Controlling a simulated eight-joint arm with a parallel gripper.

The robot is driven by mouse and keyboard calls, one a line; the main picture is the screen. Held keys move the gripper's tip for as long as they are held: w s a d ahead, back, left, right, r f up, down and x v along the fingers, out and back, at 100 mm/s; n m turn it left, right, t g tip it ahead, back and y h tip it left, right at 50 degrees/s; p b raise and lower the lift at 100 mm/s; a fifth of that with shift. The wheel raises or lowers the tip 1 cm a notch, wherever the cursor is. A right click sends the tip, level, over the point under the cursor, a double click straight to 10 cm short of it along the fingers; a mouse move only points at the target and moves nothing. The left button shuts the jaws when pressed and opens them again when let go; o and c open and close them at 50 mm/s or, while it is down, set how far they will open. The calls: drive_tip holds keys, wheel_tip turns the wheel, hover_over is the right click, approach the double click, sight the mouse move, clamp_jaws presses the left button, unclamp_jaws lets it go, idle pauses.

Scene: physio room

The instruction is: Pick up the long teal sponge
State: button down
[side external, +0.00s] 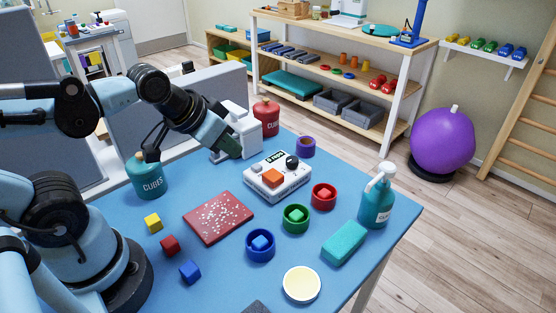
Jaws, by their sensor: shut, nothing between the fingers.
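The long teal sponge (344,242) lies flat on the blue table (223,285) near its right edge, in front of the teal pump bottle. My gripper (232,152) is raised above the back part of the table, left of the white device and far from the sponge. Its jaws are shut with nothing held. The sponge is in full view.
The pump bottle (376,197) stands right behind the sponge. A pale yellow round dish (301,284) sits in front.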

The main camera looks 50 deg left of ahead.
drive_tip(key=shift+c, duration=2.1)
unclamp_jaws()
drive_tip(key=shift+d, duration=0.1)
drive_tip(key=g, duration=0.4)
approach(345, 238)
drive_tip(key=shift+x, duration=4.9)
